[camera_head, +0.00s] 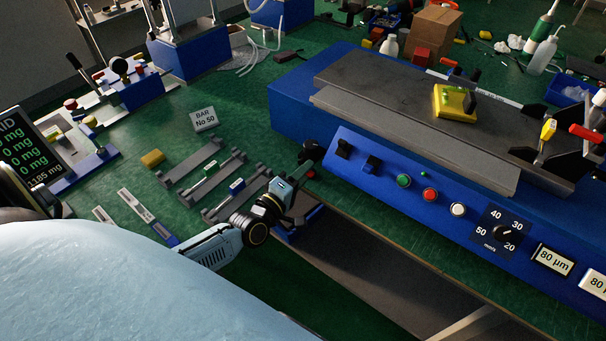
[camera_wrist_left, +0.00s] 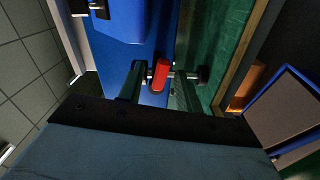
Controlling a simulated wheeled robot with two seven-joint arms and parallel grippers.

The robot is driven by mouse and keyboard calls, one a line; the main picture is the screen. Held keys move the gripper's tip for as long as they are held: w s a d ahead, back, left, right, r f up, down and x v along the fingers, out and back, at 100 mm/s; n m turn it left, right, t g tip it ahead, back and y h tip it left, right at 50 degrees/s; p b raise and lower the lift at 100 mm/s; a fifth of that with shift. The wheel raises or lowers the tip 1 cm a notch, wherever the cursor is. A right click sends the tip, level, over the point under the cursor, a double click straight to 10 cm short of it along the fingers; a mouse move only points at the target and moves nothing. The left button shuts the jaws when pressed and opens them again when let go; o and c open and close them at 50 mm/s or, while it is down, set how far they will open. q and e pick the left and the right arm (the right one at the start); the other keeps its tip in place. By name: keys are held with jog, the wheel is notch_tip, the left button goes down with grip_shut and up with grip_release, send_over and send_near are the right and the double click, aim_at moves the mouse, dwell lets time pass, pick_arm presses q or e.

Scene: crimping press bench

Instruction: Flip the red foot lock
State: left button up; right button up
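The red foot lock (camera_wrist_left: 161,75) is a short red lever beside a blue surface, in the middle of the left wrist view. My left gripper (camera_wrist_left: 159,82) has its two dark fingers apart, one on each side of the red lever, with gaps showing between. In the head view my left gripper (camera_head: 303,178) points at the near left end of the blue machine. The red lever is not clearly visible there. My right gripper is in neither view.
The blue machine (camera_head: 300,98) has a row of buttons, a speed dial and a red-handled lever (camera_head: 587,132). Further machines stand behind.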

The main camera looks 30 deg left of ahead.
pick_arm(q)
grip_shut()
dwell(0.3)
jog(key=shift+w+a+f+m+p, duration=0.1)
jog(key=shift+a+f+m+p, duration=0.35)
jog(key=shift+m, duration=2.2)
jog(key=shift+s+a+f+m+p, duration=0.1)
jog(key=shift+a+f+m+p, duration=0.35)
jog(key=shift+m, duration=2.15)
jog(key=shift+w+a+f+m+p, duration=0.25)
jog(key=shift+m+p, duration=0.4)
jog(key=shift+m, duration=2)
jog(key=shift+s+r, duration=0.1)
jog(key=shift+s, duration=0.05)
grip_release()
jog(key=shift+a, duration=0.1)
